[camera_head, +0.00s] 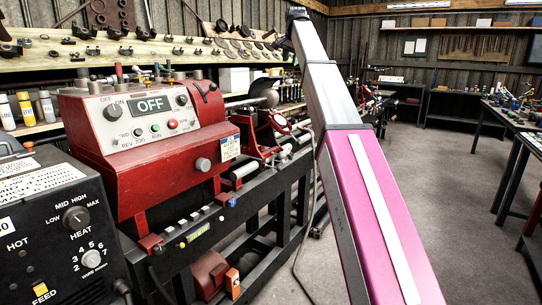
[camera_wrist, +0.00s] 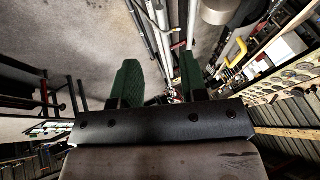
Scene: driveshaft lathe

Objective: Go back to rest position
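My gripper (camera_wrist: 158,84) shows in the wrist view with its two green fingers apart. I see nothing held between them; only distant floor and machine parts show past the fingertips. In the head view my arm rises steeply from the lower right to the top middle, and I cannot make out the gripper there. The red lathe (camera_head: 150,165) stands to the left of my arm, and its panel reads OFF (camera_head: 152,104). My arm's pink link hides part of the floor, and I cannot judge its distance from the lathe.
A black welding unit (camera_head: 60,230) stands at the front left. A shelf (camera_head: 130,52) with many small tools runs along the back wall. A table (camera_head: 515,118) with small parts stands at the right. The grey floor (camera_head: 465,190) between the lathe and that table is clear.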

